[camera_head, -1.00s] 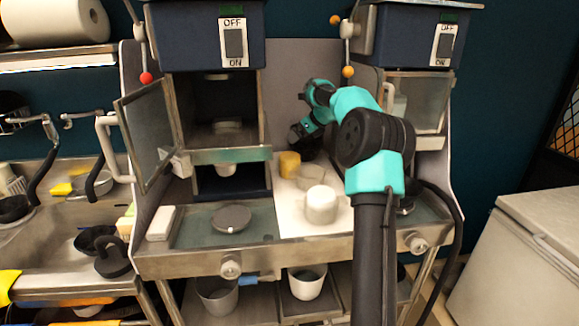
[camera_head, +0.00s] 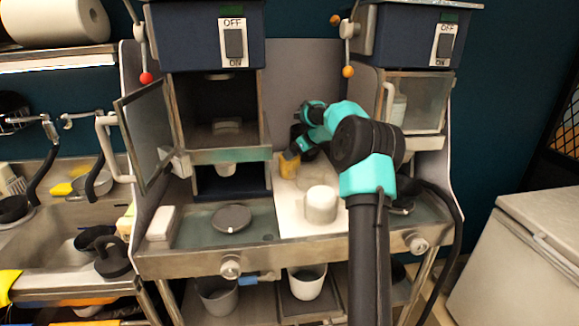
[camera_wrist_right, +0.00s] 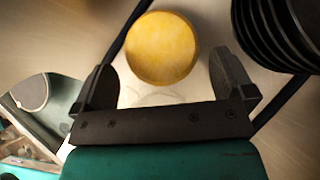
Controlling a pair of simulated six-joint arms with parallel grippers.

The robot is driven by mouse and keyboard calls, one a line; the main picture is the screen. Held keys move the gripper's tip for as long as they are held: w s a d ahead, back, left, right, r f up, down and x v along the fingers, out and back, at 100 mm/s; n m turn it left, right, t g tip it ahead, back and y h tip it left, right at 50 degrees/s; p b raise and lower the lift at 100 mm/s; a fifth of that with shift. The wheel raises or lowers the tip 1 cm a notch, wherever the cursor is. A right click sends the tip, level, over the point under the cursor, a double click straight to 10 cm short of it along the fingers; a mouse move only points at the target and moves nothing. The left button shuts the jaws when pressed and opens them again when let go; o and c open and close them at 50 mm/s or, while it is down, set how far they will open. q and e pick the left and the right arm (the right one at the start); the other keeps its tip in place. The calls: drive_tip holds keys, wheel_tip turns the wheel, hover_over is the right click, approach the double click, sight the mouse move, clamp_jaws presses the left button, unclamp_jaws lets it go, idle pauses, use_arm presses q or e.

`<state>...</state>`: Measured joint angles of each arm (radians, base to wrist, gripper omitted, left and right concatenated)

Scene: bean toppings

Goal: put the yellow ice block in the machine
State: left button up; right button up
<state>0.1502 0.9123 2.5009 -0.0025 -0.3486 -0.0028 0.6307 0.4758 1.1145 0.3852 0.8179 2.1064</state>
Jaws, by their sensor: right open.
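The yellow ice block (camera_head: 288,166) is a short round cylinder standing on the white board (camera_head: 292,218) between the two machines. My right gripper (camera_head: 291,153) is right at it, partly covering it in the head view. In the right wrist view the yellow block (camera_wrist_right: 162,48) lies ahead of and between the two open fingers of the gripper (camera_wrist_right: 163,84), with gaps on both sides. The left machine (camera_head: 220,115) has its glass door (camera_head: 150,125) swung open, and a pale round piece sits inside. The right machine (camera_head: 415,100) has its glass front shut. My left gripper is not seen.
A clear or pale cylinder (camera_head: 312,176) and a larger white cylinder (camera_head: 321,205) stand close to the yellow block on the board. A dark grey disc (camera_head: 231,218) lies on the left counter. A white block (camera_head: 162,224) lies left of it. Sinks are at far left.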

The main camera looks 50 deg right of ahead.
drive_tip(key=shift+x, duration=2.35)
drive_tip(key=c, duration=1)
drive_tip(key=shift+r, duration=0.15)
drive_tip(key=shift+s+a+r, duration=0.1)
drive_tip(key=shift+s+r, duration=0.05)
drive_tip(key=shift+r, duration=0.35)
wheel_tip(320, 180, up, 6)
drive_tip(key=shift+f, duration=0.15)
drive_tip(key=shift+s+a, duration=0.1)
drive_tip(key=s+a, duration=0.4)
drive_tip(key=s, duration=0.1)
drive_tip(key=s+a, duration=0.4)
drive_tip(key=s, duration=0.1)
drive_tip(key=s+a, duration=0.4)
drive_tip(key=s, duration=0.1)
